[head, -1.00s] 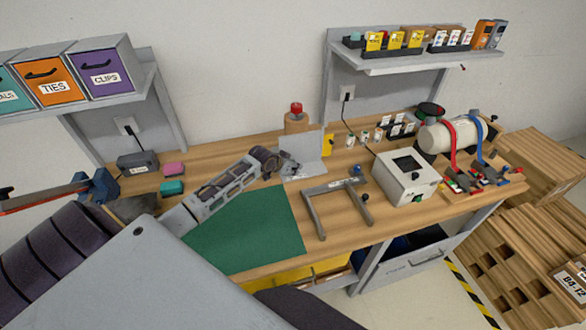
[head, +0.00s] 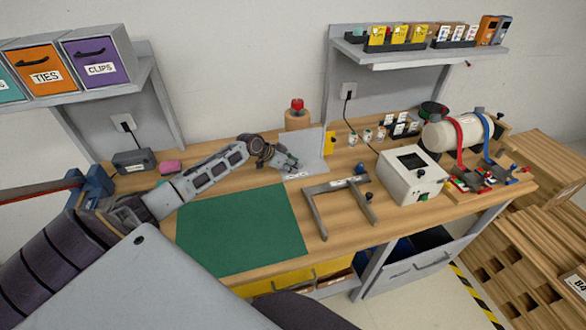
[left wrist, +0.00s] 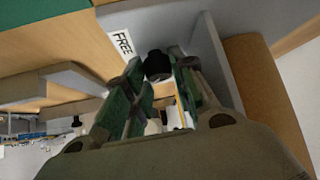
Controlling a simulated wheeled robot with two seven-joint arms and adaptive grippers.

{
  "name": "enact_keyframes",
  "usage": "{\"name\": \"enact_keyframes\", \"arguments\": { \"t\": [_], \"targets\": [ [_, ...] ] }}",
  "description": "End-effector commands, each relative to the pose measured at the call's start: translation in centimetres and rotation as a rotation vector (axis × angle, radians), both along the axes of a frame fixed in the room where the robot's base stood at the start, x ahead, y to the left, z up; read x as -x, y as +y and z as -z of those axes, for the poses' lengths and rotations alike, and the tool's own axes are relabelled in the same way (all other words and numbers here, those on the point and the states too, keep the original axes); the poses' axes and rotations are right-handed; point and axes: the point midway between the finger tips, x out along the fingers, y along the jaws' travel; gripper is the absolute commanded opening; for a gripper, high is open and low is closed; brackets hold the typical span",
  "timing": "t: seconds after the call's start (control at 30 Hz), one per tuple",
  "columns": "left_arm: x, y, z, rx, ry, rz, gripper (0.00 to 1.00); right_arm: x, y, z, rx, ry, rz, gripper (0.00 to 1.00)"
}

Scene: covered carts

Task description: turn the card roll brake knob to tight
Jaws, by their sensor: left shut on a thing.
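The card roll (head: 297,122) is a brown cylinder with a red top, standing behind a grey bracket (head: 312,148) on the bench. My left gripper (head: 292,166) is at the bracket's front. In the left wrist view, a dark round knob (left wrist: 158,64) sits between the green-padded fingertips (left wrist: 156,80) of my left gripper, which is shut on it. A white label reading FREE (left wrist: 122,42) lies beside the knob on the bracket's base. The knob's pointer and exact angle cannot be made out. In the head view my gripper hides the knob. My right gripper is not in view.
A green mat (head: 243,230) lies in front of my left arm. A grey U-shaped frame (head: 318,212) and a white box (head: 411,184) stand to the right.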

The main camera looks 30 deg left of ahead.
Motion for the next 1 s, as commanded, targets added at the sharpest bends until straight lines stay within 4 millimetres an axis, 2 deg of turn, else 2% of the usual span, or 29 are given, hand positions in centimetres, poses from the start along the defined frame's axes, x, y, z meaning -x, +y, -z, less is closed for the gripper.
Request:
{"name": "enact_keyframes", "arguments": {
  "t": [0.2,0.73,0.77,0.9,1.0],
  "targets": [
    [-0.07,0.15,0.08,-0.001,-0.001,0.042,0.02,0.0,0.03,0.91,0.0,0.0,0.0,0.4],
    [-0.04,0.11,-0.01,-0.001,0.001,0.059,0.02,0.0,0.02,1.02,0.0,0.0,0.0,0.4],
    [-0.03,0.12,0.0,-0.001,0.001,0.059,0.27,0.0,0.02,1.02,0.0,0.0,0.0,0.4],
    [-0.04,0.11,-0.01,-0.001,0.001,0.059,0.45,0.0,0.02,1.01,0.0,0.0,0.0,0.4],
    [-0.05,0.12,-0.01,-0.001,0.001,0.059,0.47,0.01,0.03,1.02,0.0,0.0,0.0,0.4]
  ]
}}
